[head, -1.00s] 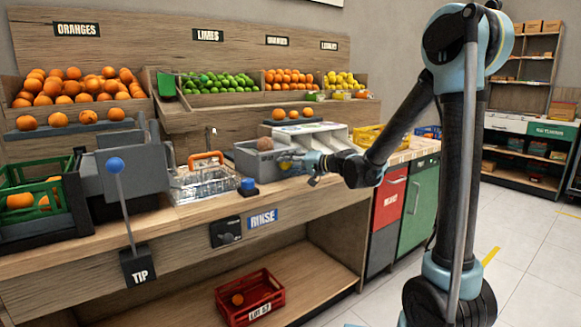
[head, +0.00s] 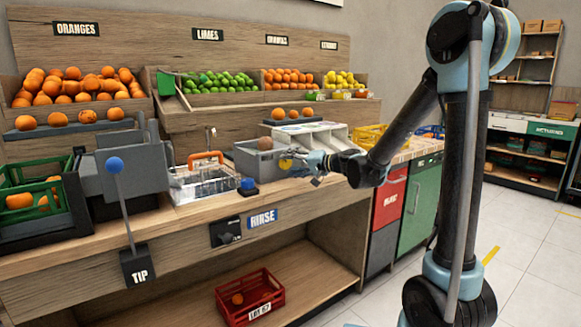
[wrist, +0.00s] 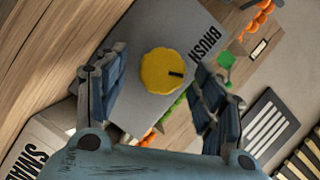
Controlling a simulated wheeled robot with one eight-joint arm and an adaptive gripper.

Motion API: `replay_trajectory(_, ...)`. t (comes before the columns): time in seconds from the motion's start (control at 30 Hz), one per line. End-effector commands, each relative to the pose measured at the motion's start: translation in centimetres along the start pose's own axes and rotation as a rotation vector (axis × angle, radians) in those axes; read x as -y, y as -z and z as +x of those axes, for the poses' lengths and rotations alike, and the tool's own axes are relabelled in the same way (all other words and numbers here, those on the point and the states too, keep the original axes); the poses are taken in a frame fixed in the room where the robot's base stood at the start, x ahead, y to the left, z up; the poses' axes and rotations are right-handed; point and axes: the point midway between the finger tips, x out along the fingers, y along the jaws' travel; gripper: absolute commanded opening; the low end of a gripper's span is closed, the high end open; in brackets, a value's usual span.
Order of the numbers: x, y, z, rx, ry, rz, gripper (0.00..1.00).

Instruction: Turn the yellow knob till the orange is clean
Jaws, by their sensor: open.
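The yellow knob (wrist: 162,71) is round with a scalloped edge and a dark mark. It sits on the front face of the grey box marked BRUSH (wrist: 135,35). My gripper (wrist: 158,90) is open, with one finger on each side of the knob; I see gaps between fingers and knob. In the head view my gripper (head: 300,160) is at the front of the grey brush box (head: 247,160), and only a bit of yellow shows there. A brownish, dull orange (head: 265,143) sits in the top of the box.
The TIP lever (head: 116,165) is far left.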

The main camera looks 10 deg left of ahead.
Motion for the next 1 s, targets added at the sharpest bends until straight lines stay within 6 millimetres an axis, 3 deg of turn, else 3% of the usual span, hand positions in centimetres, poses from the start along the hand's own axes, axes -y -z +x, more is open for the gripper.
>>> replay_trajectory(0.5, -0.1, 0.0, -8.8, -0.003, -0.002, 0.001, 0.62)
replay_trajectory(0.7, -0.1, 0.0, -10.4, -0.002, -0.002, 0.000, 0.62)
replay_trajectory(1.0, -0.1, 0.0, -10.8, -0.001, -0.001, 0.000, 0.62)
